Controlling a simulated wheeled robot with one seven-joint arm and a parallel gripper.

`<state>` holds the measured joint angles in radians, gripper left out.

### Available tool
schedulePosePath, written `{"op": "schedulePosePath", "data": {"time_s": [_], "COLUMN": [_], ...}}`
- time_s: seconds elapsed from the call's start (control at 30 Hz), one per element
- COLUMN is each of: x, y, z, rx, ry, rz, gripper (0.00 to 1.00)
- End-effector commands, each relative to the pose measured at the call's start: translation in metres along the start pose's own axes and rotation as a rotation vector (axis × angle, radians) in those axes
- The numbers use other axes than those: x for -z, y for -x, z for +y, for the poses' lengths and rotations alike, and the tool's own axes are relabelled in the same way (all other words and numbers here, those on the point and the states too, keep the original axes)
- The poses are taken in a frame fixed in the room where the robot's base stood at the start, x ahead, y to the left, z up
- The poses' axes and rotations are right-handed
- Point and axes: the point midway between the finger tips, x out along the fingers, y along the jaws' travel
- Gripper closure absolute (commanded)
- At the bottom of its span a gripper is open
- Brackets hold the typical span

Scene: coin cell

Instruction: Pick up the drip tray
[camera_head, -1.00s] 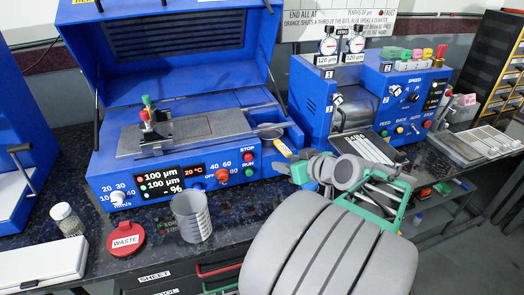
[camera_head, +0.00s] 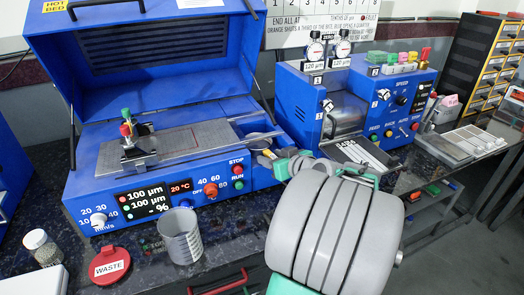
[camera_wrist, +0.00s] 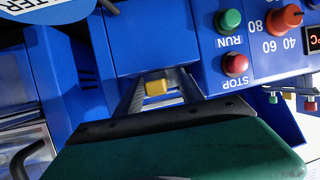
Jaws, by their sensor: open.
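The drip tray seems to be the grey piece (camera_head: 259,141) at the right end of the blue coating machine, with a yellow tab at its front. A dark green part of my gripper fills the lower wrist view. I cannot tell whether a finger touches the tab.
The blue coating machine (camera_head: 150,205) has a raised lid and a RUN/STOP panel beside the gap. A second blue machine (camera_head: 296,112) stands close on the right. A beaker (camera_head: 181,238) and red WASTE lid (camera_head: 110,265) stand in front on the dark worktop.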

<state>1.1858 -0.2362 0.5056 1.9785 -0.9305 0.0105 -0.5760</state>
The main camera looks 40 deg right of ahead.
Motion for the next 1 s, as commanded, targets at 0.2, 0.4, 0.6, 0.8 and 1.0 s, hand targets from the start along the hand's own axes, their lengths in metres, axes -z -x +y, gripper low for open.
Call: {"op": "schedulePosePath", "data": {"time_s": [0.2, 0.4, 0.6, 0.8, 1.0], "x": [-0.0003, -0.0004, -0.0004, -0.0004, -0.0005], "y": [0.0005, 0.0007, 0.0008, 0.0008, 0.0008], "z": [0.0005, 0.0007, 0.0007, 0.0008, 0.0008], "rx": [-0.001, -0.001, -0.001, -0.001, -0.001], "ry": [-0.001, -0.001, -0.001, -0.001, -0.002], "rz": [0.0, 0.0, 0.0, 0.0, 0.0], "gripper": [0.7, 0.86, 1.0, 1.0, 1.0]}}
